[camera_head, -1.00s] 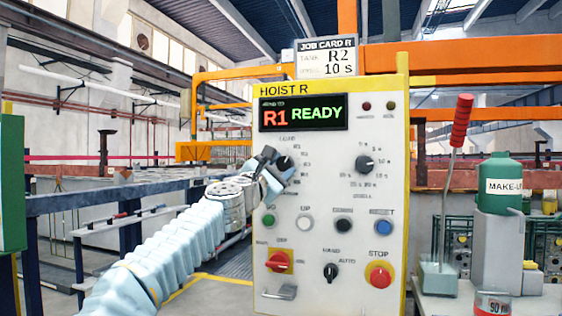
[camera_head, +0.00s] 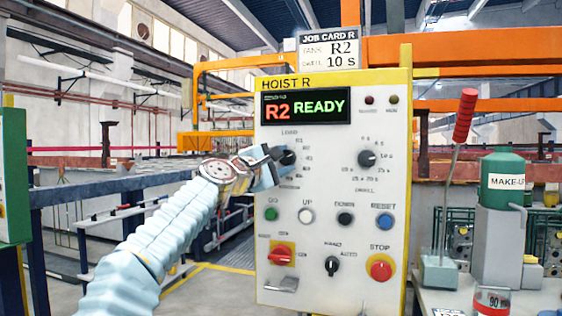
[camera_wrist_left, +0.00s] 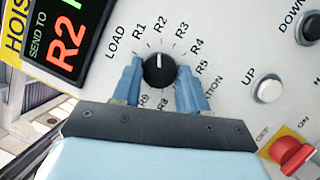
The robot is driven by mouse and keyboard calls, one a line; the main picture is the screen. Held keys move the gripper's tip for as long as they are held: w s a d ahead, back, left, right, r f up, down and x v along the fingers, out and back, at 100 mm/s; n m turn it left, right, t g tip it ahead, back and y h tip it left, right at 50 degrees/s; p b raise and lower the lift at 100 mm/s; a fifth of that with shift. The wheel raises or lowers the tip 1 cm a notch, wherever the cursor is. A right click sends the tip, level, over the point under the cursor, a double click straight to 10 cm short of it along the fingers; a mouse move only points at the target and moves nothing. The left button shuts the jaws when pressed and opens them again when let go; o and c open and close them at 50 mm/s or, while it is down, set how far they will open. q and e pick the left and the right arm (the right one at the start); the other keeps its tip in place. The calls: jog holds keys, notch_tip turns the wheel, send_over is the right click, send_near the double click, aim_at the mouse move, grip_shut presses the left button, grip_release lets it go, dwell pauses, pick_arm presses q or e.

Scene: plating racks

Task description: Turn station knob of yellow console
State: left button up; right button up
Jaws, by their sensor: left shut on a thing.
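The yellow-edged HOIST R console (camera_head: 330,215) stands in front of me. Its station knob (camera_wrist_left: 159,72) is black with a white pointer line, which points toward the R2 label in the left wrist view. The same knob (camera_head: 287,157) shows in the head view, partly hidden by my gripper. My left gripper (camera_head: 279,160) is shut on the knob, with blue fingers on either side of it in the wrist view (camera_wrist_left: 159,84). The console display (camera_head: 305,107) reads "R2 READY". The job card (camera_head: 329,53) above reads R2, 10 s. My right gripper is not in view.
Close by on the panel are the dwell knob (camera_head: 367,158), the UP button (camera_head: 305,216), the DOWN button (camera_head: 344,218) and the red STOP button (camera_head: 381,267). A bench at right holds a red-handled lever (camera_head: 464,116) and a green bottle (camera_head: 502,180).

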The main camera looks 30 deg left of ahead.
pick_arm(q)
jog(key=o, duration=1.1)
jog(key=shift+c, duration=0.2)
jog(key=shift+s+f, duration=0.1)
jog(key=shift+s, duration=0.25)
jog(key=s+a+f+b, duration=0.1)
jog(key=s+b, duration=0.4)
jog(key=s, duration=0.7)
jog(key=shift+s+a+f, duration=0.2)
jog(key=shift+s+f, duration=0.2)
jog(key=shift+f, duration=0.2)
